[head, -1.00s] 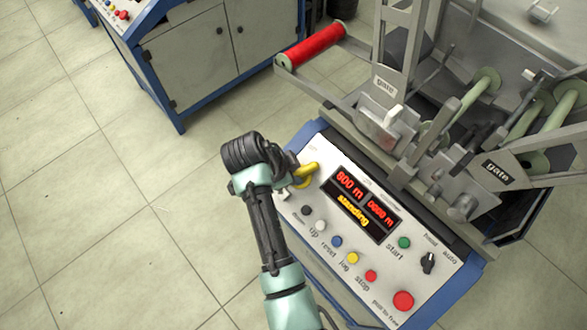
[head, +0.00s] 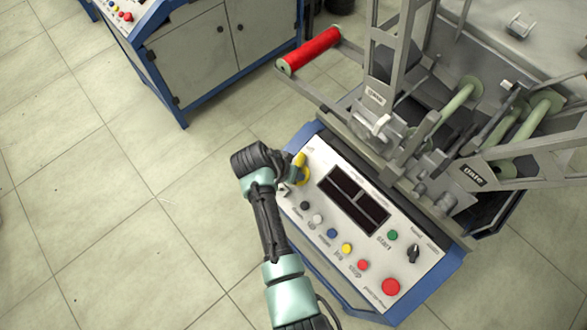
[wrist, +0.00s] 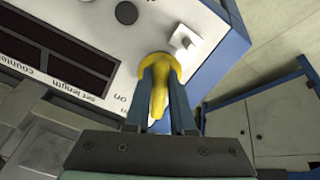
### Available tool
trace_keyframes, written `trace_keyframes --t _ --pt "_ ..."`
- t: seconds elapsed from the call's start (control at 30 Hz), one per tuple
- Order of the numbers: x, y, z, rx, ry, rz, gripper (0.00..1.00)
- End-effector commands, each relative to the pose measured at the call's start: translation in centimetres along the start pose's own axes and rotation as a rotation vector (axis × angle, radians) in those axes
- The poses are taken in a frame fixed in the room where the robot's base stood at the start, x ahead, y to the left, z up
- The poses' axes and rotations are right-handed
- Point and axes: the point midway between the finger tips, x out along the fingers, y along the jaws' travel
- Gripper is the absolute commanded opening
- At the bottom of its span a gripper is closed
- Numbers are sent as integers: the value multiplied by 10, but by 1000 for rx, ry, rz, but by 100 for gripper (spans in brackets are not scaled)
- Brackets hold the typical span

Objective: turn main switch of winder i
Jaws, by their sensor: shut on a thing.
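The main switch is a yellow rotary handle at the upper left corner of the winder's control panel (head: 325,210). In the wrist view the yellow switch (wrist: 158,70) sits between the two fingers of my gripper (wrist: 160,95), which is shut on it. In the head view my gripper (head: 292,178) is at the switch (head: 302,165), partly hidden by my wrist. The panel's display (head: 354,200) is dark. The word "on" is readable beside the switch in the wrist view.
Coloured buttons, a red stop knob (head: 391,287) and a black selector (head: 413,254) lie along the panel's lower and right side. A red roll (head: 312,50) stands out behind it. Another blue-framed cabinet (head: 215,50) is at the back left. The floor on the left is clear.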

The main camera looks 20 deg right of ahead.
Motion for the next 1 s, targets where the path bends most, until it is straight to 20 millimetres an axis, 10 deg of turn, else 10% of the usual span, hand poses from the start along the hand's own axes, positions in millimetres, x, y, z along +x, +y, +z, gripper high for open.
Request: trace_keyframes --t 0.73,0.8,1.0 --pt "0 0 0 -92 0 0 0" --pt "0 0 0 -92 0 0 33" --pt "0 0 0 -90 0 -1 52"
